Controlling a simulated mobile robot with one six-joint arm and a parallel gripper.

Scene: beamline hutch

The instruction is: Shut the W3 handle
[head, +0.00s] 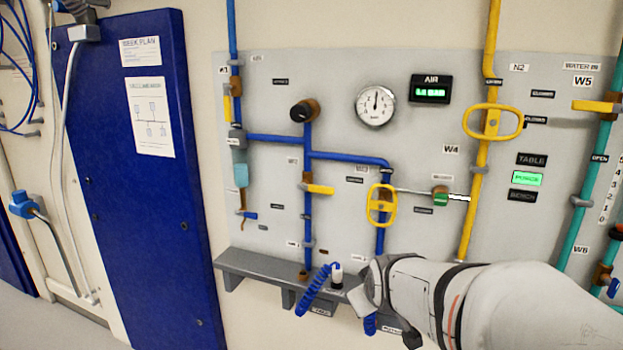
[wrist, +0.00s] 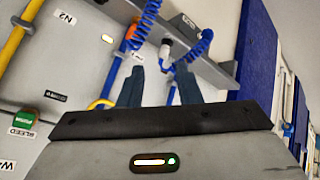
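The oval stands upright, roughly along the pipe. My gripper's two dark fingers (wrist: 160,68) stand apart with nothing held between them. In the head view my gripper is low, below the oval handle, close to the grey shelf and not touching the handle; its fingertips are not clear there. In the wrist view a yellow curved piece (wrist: 103,103) shows beside the left finger, perhaps this handle.
A larger yellow oval (head: 493,122) is on the yellow pipe. A yellow lever (head: 320,189) is left of the handle. A grey shelf (head: 262,268) with a blue coiled hose (head: 315,290) runs below. A blue door (head: 150,190) stands left.

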